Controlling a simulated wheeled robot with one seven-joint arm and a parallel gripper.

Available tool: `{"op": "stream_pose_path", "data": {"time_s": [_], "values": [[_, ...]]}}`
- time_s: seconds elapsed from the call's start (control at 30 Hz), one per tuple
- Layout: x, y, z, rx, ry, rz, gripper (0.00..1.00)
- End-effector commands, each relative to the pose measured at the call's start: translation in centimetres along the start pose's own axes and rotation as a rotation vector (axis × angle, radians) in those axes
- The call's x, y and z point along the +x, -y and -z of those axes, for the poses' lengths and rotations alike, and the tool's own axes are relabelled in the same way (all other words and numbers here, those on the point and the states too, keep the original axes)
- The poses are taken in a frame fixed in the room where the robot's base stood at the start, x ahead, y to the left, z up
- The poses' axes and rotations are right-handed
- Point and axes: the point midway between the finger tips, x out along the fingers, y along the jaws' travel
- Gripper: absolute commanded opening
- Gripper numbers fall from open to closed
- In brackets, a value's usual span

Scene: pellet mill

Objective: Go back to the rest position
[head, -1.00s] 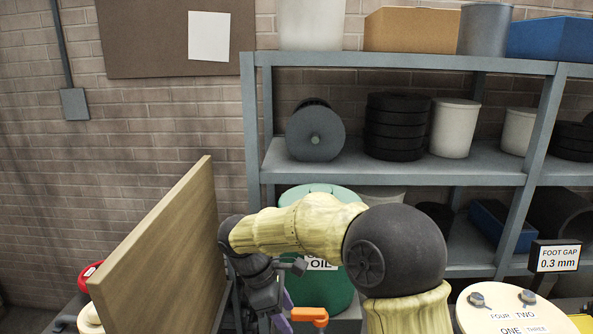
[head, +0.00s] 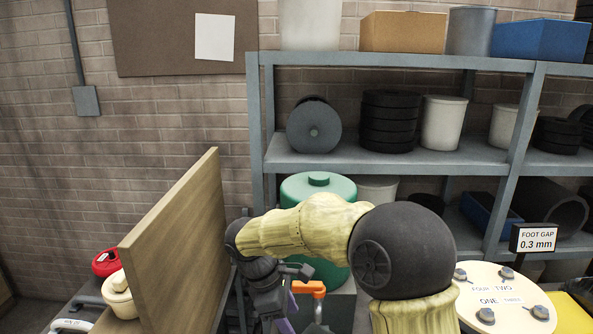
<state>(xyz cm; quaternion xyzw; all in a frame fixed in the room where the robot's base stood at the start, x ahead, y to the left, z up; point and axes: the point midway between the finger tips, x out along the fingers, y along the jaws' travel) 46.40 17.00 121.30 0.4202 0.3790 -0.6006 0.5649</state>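My arm reaches in from the lower right, and its end bends down beside the wooden board (head: 180,240). My gripper (head: 275,318) points down at the bottom of the picture. Its fingertips are hidden or cut off, so I cannot tell whether it is open or holds anything. An orange handle-like part (head: 308,288) shows just right of it. The green oil drum (head: 318,186) stands behind my arm, which hides its front.
The board stands upright left of my gripper. A red container (head: 106,262) and a cream container (head: 119,295) are left of it. A round cream plate (head: 500,303) with several dark knobs lies at lower right under the "FOOT GAP 0.3 mm" sign (head: 536,239). A grey shelf (head: 400,160) stands behind.

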Motion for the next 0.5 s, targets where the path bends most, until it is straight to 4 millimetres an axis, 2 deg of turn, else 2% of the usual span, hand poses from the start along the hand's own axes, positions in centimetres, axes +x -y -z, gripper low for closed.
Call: {"op": "stream_pose_path", "data": {"time_s": [0.27,0.5], "values": [[2.1,1.2,-2.1,0.17,-0.059,0.02,0.51],[4.9,3.1,-5.0,0.436,-0.148,0.049,0.51]]}}
